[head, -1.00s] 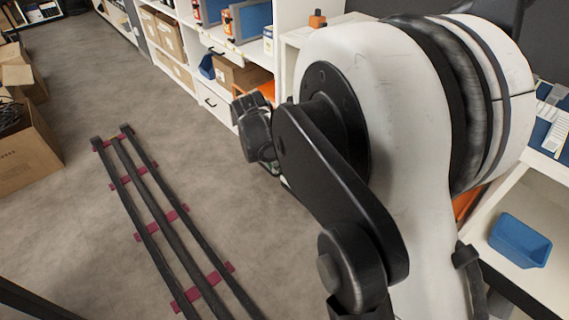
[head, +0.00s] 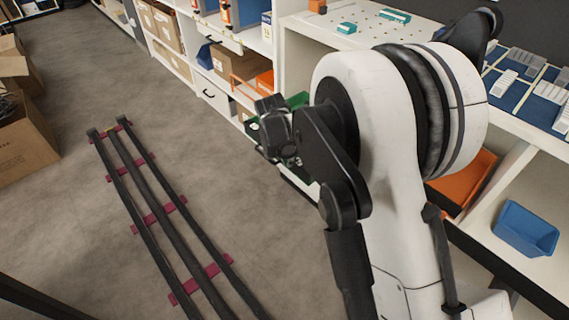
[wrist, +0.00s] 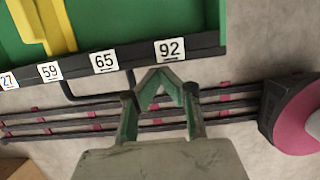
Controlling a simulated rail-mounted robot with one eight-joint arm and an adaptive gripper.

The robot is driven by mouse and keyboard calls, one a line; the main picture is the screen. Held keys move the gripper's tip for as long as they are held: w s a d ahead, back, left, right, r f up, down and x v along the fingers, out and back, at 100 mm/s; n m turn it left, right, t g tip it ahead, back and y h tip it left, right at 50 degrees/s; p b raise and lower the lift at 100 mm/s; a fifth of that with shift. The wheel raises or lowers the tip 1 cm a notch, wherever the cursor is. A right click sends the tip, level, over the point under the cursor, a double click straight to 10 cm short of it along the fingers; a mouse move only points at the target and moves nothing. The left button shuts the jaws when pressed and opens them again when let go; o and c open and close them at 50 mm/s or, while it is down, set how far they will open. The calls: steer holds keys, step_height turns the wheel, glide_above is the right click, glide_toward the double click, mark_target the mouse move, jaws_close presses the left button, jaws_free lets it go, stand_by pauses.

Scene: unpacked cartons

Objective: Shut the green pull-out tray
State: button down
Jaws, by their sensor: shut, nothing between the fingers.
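The green pull-out tray (wrist: 95,12) fills the top of the wrist view. Its dark front edge carries white number labels, among them 59, 65 and 92, and a dark bar handle (wrist: 95,96) hangs at that edge. A yellow piece (wrist: 50,25) lies inside. In the head view, a bit of the green tray (head: 298,100) shows low at the white shelving, mostly hidden by my arm; it stands out over the floor. My gripper (wrist: 160,80) is shut and empty, its tips just beside the front edge by label 92, right of the handle. I cannot tell whether they touch.
White shelving (head: 291,60) with cartons and orange and blue bins runs along the right. A blue bin (head: 525,228) and an orange tray (head: 470,180) sit on the lower shelf at right. An open carton (head: 22,140) stands at far left.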

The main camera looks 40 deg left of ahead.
steer(key=w+d, duration=0.1)
steer(key=w, duration=0.7)
steer(key=w+d, duration=0.1)
steer(key=w, duration=0.6)
steer(key=w+d, duration=0.1)
steer(key=w, duration=0.7)
steer(key=shift+w+p, duration=0.35)
steer(key=shift+p, duration=0.05)
steer(key=shift+w, duration=0.75)
steer(key=shift+d+r, duration=0.1)
